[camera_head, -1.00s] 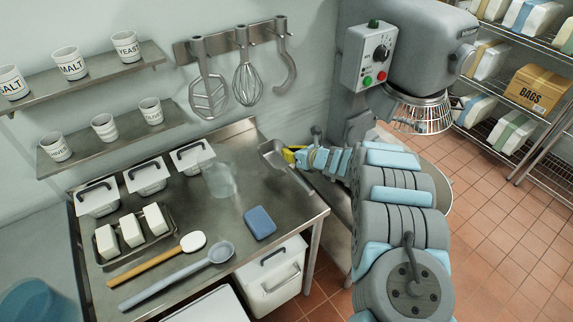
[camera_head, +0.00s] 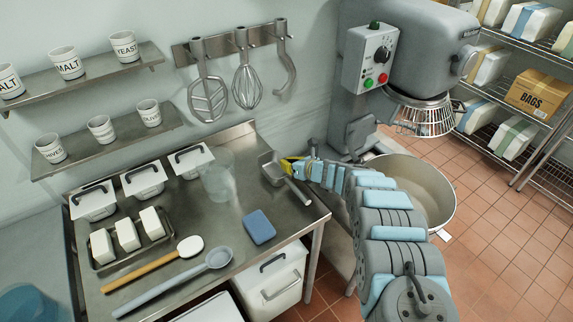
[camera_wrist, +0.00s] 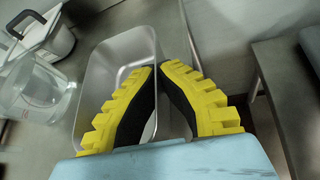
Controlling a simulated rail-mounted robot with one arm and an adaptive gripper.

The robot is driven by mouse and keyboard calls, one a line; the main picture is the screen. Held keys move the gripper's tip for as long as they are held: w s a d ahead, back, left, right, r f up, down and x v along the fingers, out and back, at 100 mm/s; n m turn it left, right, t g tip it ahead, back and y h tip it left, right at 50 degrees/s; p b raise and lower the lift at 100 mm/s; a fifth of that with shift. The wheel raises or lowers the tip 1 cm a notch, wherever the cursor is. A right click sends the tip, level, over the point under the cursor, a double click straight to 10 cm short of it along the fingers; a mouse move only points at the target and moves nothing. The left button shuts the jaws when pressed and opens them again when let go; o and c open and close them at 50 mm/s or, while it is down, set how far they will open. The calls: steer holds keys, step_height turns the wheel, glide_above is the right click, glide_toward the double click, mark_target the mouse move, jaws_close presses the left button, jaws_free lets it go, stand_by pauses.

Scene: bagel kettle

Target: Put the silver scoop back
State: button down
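The silver scoop (camera_head: 271,168) is at the right end of the steel table, its bowl toward the back and its handle pointing to the front right. In the wrist view its open, empty metal bowl (camera_wrist: 108,65) lies ahead of and around the fingertips. My gripper (camera_head: 291,165) comes in from the right. Its yellow and black fingers (camera_wrist: 160,72) are close together at the tips and seem shut on the scoop near the bowl's right rear. The exact contact is hidden by the fingers. I cannot tell whether the scoop is clear of the table.
A clear pitcher (camera_head: 217,178) stands left of the scoop, and a blue sponge (camera_head: 259,227) lies in front. White lidded bins (camera_head: 143,179) line the back. A rack (camera_head: 230,40) holds hanging mixer tools. The mixer (camera_head: 425,50) and its bowl (camera_head: 440,200) are at right.

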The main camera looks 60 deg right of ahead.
steer(key=shift+f, duration=0.15)
steer(key=c, duration=1.2)
jaws_free()
steer(key=shift+c, duration=0.2)
